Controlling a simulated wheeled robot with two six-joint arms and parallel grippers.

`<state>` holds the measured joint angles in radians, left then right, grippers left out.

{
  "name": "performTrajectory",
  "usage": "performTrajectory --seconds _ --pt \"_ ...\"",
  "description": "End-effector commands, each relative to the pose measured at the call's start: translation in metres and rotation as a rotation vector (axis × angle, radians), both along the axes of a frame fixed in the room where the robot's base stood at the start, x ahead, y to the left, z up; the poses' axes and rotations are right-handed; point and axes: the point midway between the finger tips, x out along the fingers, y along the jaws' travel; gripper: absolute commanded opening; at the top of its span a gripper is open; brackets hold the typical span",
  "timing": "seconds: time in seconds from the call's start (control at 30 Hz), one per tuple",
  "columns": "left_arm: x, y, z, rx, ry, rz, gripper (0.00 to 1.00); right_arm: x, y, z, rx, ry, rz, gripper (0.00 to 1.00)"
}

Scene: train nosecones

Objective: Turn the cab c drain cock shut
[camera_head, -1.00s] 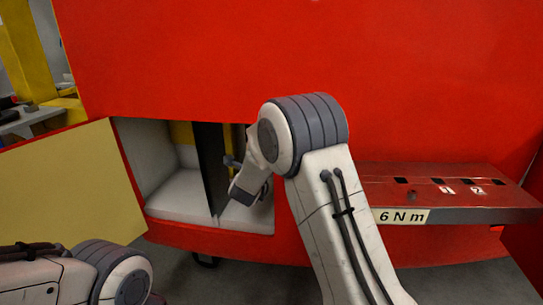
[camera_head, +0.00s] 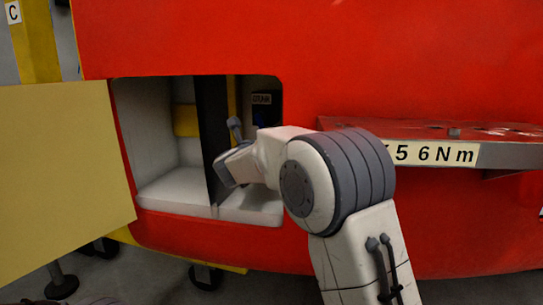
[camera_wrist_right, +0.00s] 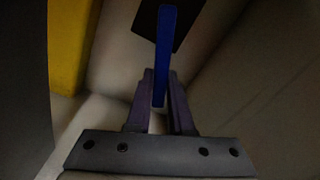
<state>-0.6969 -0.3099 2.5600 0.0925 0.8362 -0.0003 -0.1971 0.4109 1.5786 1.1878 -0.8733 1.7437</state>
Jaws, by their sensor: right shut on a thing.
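The drain cock's blue handle (camera_wrist_right: 163,55) stands upright in the right wrist view, in front of a dark plate (camera_wrist_right: 188,22). My right gripper (camera_wrist_right: 160,90) is shut on the handle, its two fingers on either side of the lower part. In the head view my right arm reaches into the open compartment of the red nosecone, and its fingertips are hidden. A bit of blue (camera_head: 261,117) shows there under a small dark label (camera_head: 261,99). My left gripper is out of view.
A dark upright divider (camera_head: 212,140) splits the white-floored compartment, close to my right wrist. The yellow door (camera_head: 60,180) hangs open at left. A red shelf marked "5 6 N m" (camera_head: 430,153) juts out at right. A yellow post with a C sign (camera_head: 14,13) stands behind.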

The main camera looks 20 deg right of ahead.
Motion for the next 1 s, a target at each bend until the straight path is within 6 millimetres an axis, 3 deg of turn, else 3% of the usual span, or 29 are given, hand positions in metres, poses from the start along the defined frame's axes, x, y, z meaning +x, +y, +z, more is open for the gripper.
performTrajectory --seconds 0.03,0.1,0.4,1.0 --pt "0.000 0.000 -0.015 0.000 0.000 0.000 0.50 0.002 0.004 -0.010 0.036 -0.023 0.004 0.00" --pt "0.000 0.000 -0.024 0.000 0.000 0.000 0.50 0.004 0.007 -0.010 0.085 -0.056 0.004 0.00" --pt "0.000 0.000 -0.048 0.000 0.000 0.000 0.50 0.011 0.017 -0.009 0.247 -0.166 0.002 0.00" --pt "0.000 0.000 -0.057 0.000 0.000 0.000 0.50 0.015 0.022 -0.006 0.336 -0.224 0.001 0.00"
